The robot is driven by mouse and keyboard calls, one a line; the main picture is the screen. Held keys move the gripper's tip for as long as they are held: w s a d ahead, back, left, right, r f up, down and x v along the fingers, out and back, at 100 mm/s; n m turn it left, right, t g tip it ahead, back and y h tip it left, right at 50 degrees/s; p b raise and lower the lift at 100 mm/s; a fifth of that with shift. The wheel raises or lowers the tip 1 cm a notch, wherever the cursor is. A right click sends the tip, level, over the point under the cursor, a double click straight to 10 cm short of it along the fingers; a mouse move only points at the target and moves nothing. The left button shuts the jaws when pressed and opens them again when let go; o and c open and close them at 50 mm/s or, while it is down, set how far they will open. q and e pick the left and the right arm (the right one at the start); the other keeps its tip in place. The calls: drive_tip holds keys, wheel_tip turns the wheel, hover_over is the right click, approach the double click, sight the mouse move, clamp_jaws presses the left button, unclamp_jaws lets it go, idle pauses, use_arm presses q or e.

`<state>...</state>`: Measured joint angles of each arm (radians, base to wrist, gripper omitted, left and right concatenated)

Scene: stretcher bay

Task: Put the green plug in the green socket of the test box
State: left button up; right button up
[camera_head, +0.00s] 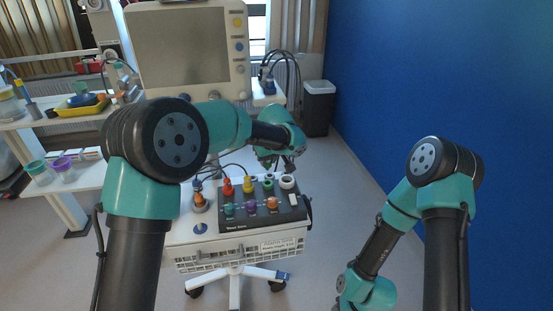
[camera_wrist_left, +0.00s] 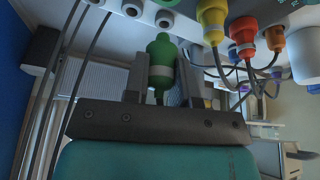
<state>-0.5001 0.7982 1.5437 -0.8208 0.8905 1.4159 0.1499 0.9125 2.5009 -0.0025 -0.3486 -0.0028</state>
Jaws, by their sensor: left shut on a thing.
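The green plug (camera_wrist_left: 162,58) is between the two fingers of my left gripper in the left wrist view, its narrow end towards the test box. My left gripper (camera_wrist_left: 163,85) is shut on it; in the head view this gripper (camera_head: 278,164) is at the box's far edge. The test box (camera_head: 285,216) is dark and sits on a white cart. A green piece (camera_head: 268,184) shows in its back row; I cannot tell whether it is the socket or a plug. The plug's contact with the box is unclear. My right gripper is out of view.
Red (camera_head: 227,186) and yellow (camera_head: 247,184) plugs stand in the back row, beside a white round piece (camera_head: 287,182). An orange plug (camera_head: 200,201) stands left of the box. A monitor (camera_head: 188,48) rises behind. A blue wall (camera_head: 440,70) is at right.

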sight(269, 165)
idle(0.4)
use_arm(q)
drive_tip(key=shift+f, duration=2.25)
drive_tip(key=shift+f, duration=1.35)
drive_tip(key=o, duration=1)
drive_tip(key=shift+s+r, duration=0.1)
drive_tip(key=v, duration=1.7)
